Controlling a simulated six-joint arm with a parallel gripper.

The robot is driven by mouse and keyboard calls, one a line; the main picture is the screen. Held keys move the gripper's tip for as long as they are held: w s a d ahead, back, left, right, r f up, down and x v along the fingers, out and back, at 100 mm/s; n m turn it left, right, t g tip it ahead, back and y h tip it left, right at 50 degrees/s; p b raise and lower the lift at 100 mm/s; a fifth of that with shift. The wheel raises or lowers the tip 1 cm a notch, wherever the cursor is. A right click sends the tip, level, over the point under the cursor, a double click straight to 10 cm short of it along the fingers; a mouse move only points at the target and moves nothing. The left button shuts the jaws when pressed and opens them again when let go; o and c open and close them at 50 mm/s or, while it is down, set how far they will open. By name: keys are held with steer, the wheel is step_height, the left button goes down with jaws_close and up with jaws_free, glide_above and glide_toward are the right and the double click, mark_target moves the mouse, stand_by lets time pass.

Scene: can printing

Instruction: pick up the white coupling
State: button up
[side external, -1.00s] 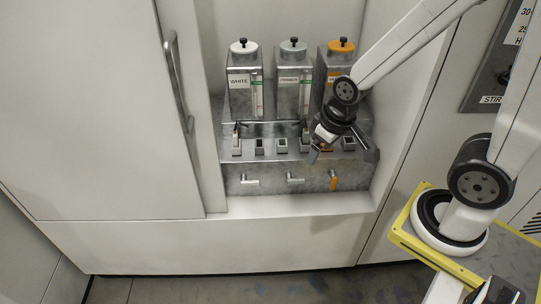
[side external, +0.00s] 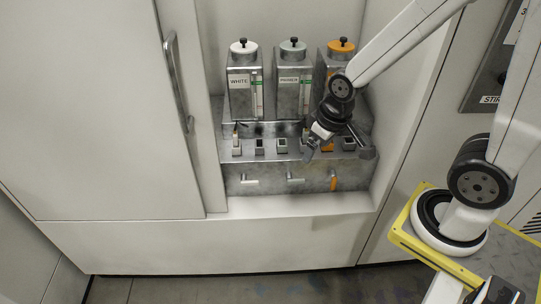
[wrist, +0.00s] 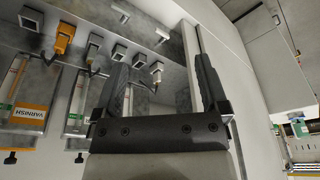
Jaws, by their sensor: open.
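The white coupling (side external: 237,146) sits at the left end of the row of sockets on the metal ledge, below the canister labelled WHITE (side external: 244,85). In the wrist view, a small pale coupling (wrist: 157,72) on a dark hose shows between the fingers; it appears to be the white one. My gripper (side external: 338,154) is open and empty. In the side view it hangs in front of the orange end of the ledge, well to the right of the white coupling and apart from it. In the wrist view its two dark fingers (wrist: 160,62) stand wide apart.
Beside the white canister stand the primer canister (side external: 292,85) and an orange-topped one (side external: 341,50). An orange coupling (wrist: 63,38) shows in the wrist view. Valve handles stick out below the ledge. Alcove walls stand on both sides, with a cabinet handle (side external: 177,85) at left.

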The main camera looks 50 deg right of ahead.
steer(key=w+d+f+n, duration=0.2)
steer(key=w, duration=1.5)
steer(key=n+t+y, duration=0.2)
steer(key=n, duration=0.1)
glide_above(235, 132)
steer(key=s+d, duration=0.2)
step_height(235, 132, down, 8)
steer(key=shift+s+a+g, duration=0.1)
steer(key=shift+a+g, duration=0.05)
steer(key=shift+g, duration=0.15)
steer(key=shift+f, duration=0.1)
steer(key=shift+x, duration=1.2)
steer(key=shift+f+m, duration=0.1)
steer(key=shift+m, duration=0.2)
steer(key=shift+x, duration=2.5)
jaws_close()
